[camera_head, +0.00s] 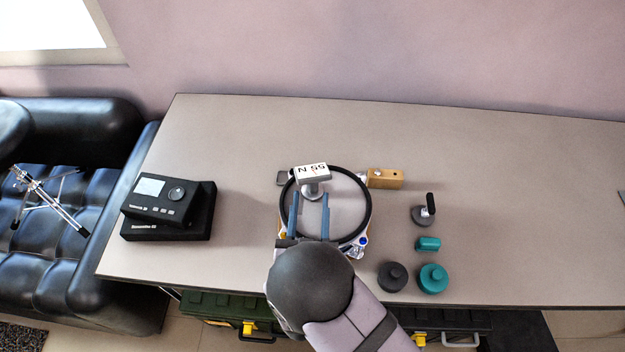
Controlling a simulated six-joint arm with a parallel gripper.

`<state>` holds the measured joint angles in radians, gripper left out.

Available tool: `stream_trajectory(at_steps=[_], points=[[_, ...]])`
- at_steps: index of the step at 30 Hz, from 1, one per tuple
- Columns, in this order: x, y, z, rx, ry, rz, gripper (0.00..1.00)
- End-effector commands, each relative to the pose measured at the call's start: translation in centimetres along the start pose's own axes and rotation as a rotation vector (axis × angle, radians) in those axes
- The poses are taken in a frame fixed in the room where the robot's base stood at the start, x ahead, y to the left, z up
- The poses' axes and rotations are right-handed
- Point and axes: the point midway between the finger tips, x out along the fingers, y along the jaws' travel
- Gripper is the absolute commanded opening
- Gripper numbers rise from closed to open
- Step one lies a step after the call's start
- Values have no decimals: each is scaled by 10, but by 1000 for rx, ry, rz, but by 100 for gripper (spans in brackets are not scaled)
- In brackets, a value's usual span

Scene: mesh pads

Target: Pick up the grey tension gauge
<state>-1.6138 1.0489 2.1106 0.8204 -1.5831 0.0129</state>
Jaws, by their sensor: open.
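The grey tension gauge (312,172) has a white face marked "55 N" on a short round grey stem. It stands at the far part of a black ring (368,199) on the table. My gripper (310,196) is open, with its two blue fingers pointing away from me over the ring. The fingertips appear close to the gauge's base, one on each side in the picture. I cannot tell the height of the fingers or whether they touch it. My wrist hides the near edge of the ring.
A wooden block (386,178) lies right of the ring. A grey piece with a black handle (424,213), a teal block (428,244), a dark weight (392,277) and a teal weight (433,279) stand at right. A black device (168,208) is at left. The table's far side is clear.

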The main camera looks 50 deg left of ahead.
Motion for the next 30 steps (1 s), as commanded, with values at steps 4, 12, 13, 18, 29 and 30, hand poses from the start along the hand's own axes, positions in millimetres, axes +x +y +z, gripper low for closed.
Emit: stream_trajectory(at_steps=[4, 12, 13, 18, 29, 30], points=[[20, 2, -3, 1, 0, 3, 43], [36, 1, -1, 0, 0, 1, 43], [36, 1, -1, 0, 0, 0, 43], [36, 1, -1, 0, 0, 0, 38], [36, 0, -3, 2, 5, 0, 0], [36, 0, -3, 2, 5, 0, 0]])
